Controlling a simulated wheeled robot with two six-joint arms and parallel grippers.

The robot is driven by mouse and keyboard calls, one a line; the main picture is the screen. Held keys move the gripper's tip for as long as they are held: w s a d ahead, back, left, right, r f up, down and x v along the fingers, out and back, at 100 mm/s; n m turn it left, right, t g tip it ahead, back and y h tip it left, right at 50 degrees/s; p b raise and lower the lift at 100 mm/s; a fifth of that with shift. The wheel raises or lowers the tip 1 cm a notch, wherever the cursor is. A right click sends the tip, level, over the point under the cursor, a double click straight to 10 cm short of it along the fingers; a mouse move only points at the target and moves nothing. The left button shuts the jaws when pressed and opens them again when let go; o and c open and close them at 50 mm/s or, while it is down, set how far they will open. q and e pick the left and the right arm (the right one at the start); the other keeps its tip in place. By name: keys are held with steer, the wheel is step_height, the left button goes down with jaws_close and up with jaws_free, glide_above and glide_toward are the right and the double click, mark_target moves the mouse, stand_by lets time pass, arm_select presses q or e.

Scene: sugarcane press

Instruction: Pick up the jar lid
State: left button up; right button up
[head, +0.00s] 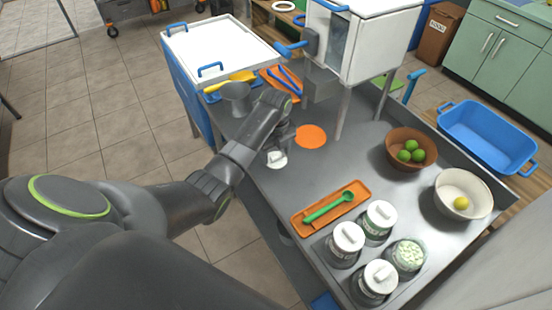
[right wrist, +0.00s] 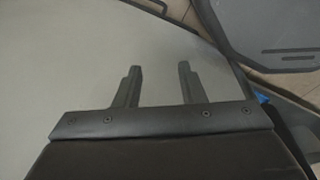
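A white jar lid (head: 277,158) lies on the grey table near its left edge, apart from the jars. My left gripper (head: 279,140) is just above and behind it, partly hidden by my own wrist; I cannot tell whether its fingers are open or touch the lid. An open glass jar (head: 407,256) with pale green-white contents stands at the front of the table. Three jars with white knobbed lids (head: 348,236) stand beside it. My right gripper (right wrist: 158,85) shows in the right wrist view with its two fingers apart and nothing between them.
An orange tray with a green spoon (head: 329,207) lies left of the jars. An orange disc (head: 311,136) lies right of the lid. A grey funnel-like cup (head: 235,98) and the white press (head: 368,40) stand behind. A brown bowl of limes (head: 398,138) and a white bowl (head: 477,186) are at right.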

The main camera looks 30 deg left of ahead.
arm_select(q)
steer(key=c, duration=0.9)
steer(key=shift+r, duration=0.1)
